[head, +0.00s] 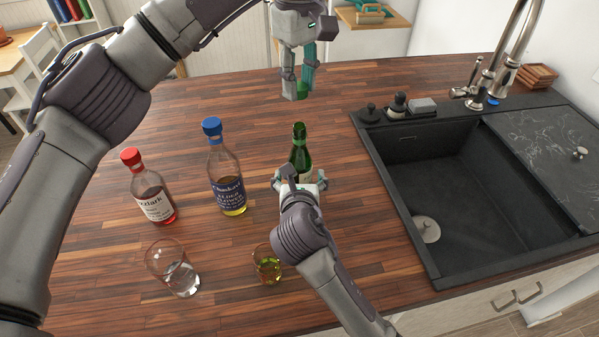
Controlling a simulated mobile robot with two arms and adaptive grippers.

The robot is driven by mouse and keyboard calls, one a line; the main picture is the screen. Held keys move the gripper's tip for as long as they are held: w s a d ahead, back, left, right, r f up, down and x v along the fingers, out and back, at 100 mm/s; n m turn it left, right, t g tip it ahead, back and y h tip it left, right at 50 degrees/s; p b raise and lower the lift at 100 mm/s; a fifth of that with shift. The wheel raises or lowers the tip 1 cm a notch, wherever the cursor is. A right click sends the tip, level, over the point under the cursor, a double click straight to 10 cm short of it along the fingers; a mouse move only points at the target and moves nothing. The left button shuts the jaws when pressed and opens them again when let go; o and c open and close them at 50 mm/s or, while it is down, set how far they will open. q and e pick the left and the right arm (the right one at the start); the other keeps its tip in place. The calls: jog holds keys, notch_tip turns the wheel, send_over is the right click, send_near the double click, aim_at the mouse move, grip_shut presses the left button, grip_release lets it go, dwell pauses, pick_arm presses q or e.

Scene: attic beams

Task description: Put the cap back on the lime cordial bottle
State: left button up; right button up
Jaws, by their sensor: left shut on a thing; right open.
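The green bottle (300,152), which looks like the lime cordial, stands upright and uncapped on the wooden counter. My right gripper (301,183) is open at its lower body, with fingers on either side; the arm hides the bottle's base and most of its label. My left gripper (300,92) is shut on a small green cap (303,89). It holds the cap above the counter, higher in the picture than the bottle's mouth and apart from it.
A blue-capped bottle (226,178) and a red-capped bottle (149,190) stand left of the green bottle. A dark sink (450,190) lies right. The counter's back left is clear.

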jog(key=shift+w, duration=0.25)
pick_arm(q)
jog(key=shift+s, duration=0.1)
pick_arm(e)
jog(key=shift+f, duration=0.1)
grip_shut()
pick_arm(q)
jog(key=shift+s+d+f, duration=0.1)
jog(key=shift+f, duration=2.3)
